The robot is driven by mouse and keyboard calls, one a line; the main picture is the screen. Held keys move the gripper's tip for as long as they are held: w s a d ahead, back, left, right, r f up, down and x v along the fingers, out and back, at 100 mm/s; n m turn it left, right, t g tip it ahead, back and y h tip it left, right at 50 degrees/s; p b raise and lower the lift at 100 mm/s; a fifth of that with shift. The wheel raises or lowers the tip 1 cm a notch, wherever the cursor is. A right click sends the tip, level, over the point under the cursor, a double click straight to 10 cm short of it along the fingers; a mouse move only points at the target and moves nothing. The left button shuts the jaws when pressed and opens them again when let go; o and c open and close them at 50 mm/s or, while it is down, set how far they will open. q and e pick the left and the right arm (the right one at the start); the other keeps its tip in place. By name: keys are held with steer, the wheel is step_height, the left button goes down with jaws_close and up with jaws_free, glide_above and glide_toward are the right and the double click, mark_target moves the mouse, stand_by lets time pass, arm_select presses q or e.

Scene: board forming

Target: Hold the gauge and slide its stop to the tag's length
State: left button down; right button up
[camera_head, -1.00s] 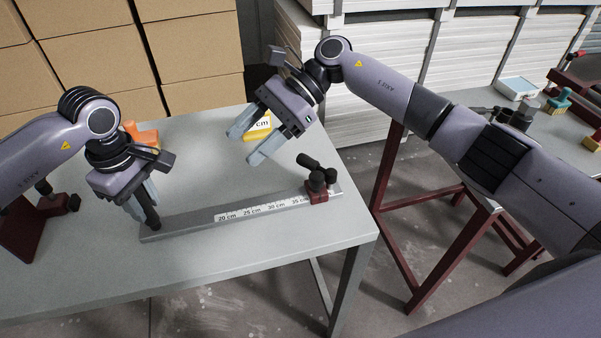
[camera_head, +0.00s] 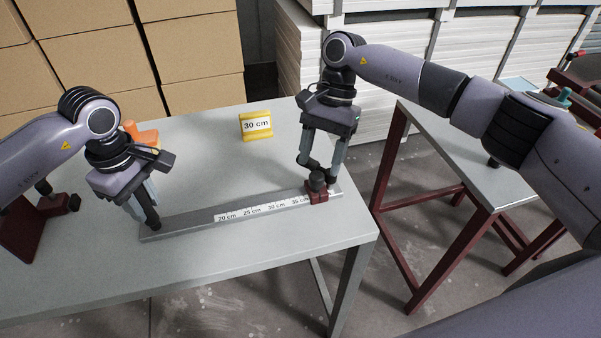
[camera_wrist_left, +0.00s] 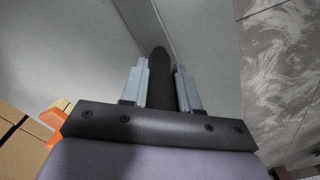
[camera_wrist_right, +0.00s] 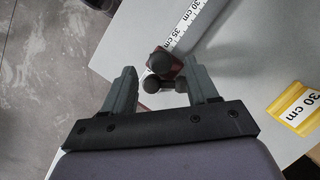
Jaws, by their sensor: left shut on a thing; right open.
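The gauge (camera_head: 190,224) is a long grey bar on the table with a scale marked 20 to 35 cm. Its dark red stop (camera_head: 317,194) with black knobs sits near the right end, just past the 35 cm mark. My left gripper (camera_head: 150,205) is shut on the black upright handle (camera_wrist_left: 160,80) at the gauge's left end. My right gripper (camera_head: 319,163) is open above the stop, fingers pointing down; in the right wrist view the stop's black knobs (camera_wrist_right: 158,68) show between and beyond the fingers. The yellow tag (camera_head: 256,125) reads 30 cm and stands behind the gauge.
An orange object (camera_head: 146,134) lies behind my left gripper. A dark red stand (camera_head: 30,222) is at the table's left. The table's right edge is close to the stop. The table between tag and gauge is clear.

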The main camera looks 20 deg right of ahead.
mark_target(316, 175)
arm_select(q)
steer(key=shift+s+f, duration=0.1)
steer(key=shift+f, duration=0.05)
arm_select(e)
steer(key=shift+x, duration=2.2)
jaws_close()
steer(key=a, duration=0.9)
steer(key=shift+a, duration=0.1)
steer(key=shift+r, duration=0.1)
jaws_free()
steer(key=v, duration=1.2)
